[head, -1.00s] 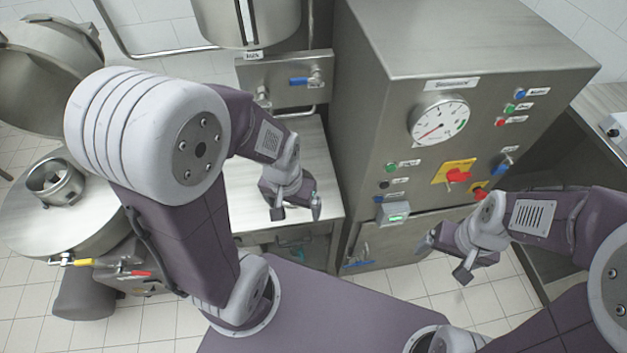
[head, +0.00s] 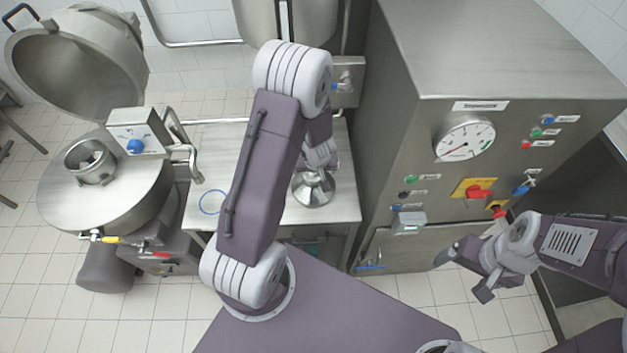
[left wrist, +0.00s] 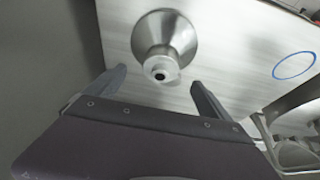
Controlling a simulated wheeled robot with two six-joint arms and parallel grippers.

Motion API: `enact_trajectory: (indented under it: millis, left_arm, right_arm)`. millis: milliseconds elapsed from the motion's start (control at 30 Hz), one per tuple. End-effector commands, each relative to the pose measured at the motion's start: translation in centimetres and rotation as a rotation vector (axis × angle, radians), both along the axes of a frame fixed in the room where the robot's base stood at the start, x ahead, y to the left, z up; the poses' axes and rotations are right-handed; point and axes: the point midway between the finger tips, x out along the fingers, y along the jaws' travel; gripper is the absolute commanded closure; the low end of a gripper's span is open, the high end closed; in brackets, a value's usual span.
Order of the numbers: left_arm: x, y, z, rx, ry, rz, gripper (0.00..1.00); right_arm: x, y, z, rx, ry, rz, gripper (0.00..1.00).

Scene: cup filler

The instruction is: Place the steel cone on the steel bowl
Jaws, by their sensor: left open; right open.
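The steel cone (head: 314,190) stands on the steel table, wide flared end down and narrow hollow neck up. It also shows in the left wrist view (left wrist: 177,38). My left gripper (head: 319,160) is just above it in the head view, its fingers partly hidden by my arm. In the left wrist view my left gripper (left wrist: 157,82) is open, with the neck beyond and between the fingertips; I see no contact. The round steel vessel at the left, apparently the steel bowl (head: 62,199), has a raised round opening on top. My right gripper (head: 463,277) is open and empty at the right.
The table (head: 345,202) carries a blue ring mark (head: 201,204) left of my arm. A tilted lid (head: 85,65) and a control box (head: 137,133) stand behind the vessel. A steel cabinet (head: 400,130) with a gauge rises close to the table's right side.

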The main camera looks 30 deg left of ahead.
Motion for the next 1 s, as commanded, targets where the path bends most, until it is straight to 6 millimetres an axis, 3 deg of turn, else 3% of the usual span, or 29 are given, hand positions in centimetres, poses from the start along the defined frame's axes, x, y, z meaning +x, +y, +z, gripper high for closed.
enact_trajectory:
  millis: [167,367,500,767,1000]
  left_arm:
    - [0.0,0.1,-0.8,-0.002,0.005,0.000,0.07]
    - [1.0,0.7,-3.7,-0.002,0.006,-0.001,0.07]
    - [1.3,0.9,-4.1,-0.003,0.003,-0.001,0.07]
    - [2.8,2.0,-8.1,-0.002,0.006,-0.002,0.07]
    - [3.0,2.2,-8.3,-0.003,0.003,-0.001,0.07]
  right_arm:
    - [0.0,0.0,-0.4,0.000,0.000,0.000,0.14]
    - [0.0,0.0,-2.0,0.000,0.000,0.000,0.14]
    - [0.0,0.0,-2.0,0.000,0.000,0.000,0.14]
    - [0.0,0.0,-3.4,0.000,0.000,0.000,0.14]
    - [0.0,0.0,-3.4,0.000,0.000,0.000,0.14]
